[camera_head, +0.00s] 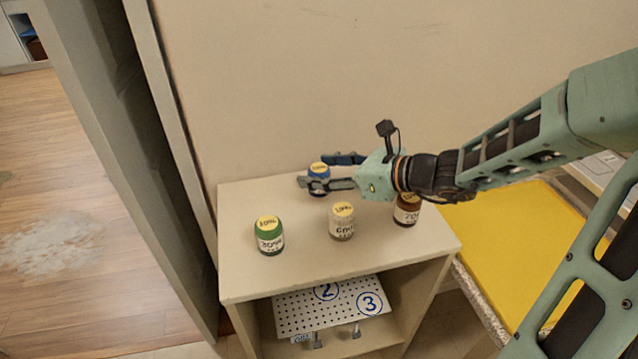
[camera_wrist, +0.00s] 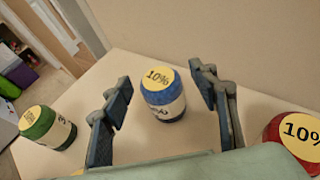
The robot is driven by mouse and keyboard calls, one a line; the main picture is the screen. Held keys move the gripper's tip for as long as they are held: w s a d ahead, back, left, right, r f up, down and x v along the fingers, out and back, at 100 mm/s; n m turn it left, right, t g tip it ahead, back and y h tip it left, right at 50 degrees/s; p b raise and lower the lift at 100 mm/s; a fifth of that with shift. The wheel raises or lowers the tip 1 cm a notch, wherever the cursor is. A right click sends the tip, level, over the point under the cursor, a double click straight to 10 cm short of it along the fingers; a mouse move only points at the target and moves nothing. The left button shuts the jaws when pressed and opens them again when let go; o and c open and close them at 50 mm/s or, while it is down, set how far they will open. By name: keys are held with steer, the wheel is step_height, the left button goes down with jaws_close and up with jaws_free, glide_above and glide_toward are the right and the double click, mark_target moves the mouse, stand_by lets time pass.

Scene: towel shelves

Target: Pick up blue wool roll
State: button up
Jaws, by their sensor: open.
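The blue wool roll (camera_head: 319,172) stands upright near the back of the shelf top, with a yellow "10%" label on its top and a white band on its side. In the wrist view the blue roll (camera_wrist: 163,96) is between and a little beyond the two fingers. My gripper (camera_head: 326,172) comes in from the right with its fingers on either side of the roll. In the wrist view my gripper (camera_wrist: 158,92) is open, with a gap between each finger and the roll.
On the shelf top (camera_head: 240,205) stand a green roll (camera_head: 270,238), a pale roll (camera_head: 342,224) and a dark red roll (camera_head: 406,212). The wall is close behind the shelf. A perforated white board (camera_head: 290,312) lies inside below. A yellow surface (camera_head: 515,250) is at right.

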steer(key=shift+w+a+f, duration=0.1)
steer(key=shift+w+a, duration=0.1)
steer(key=shift+a, duration=0.1)
steer(key=shift+c, duration=0.5)
steer(key=c, duration=1.2)
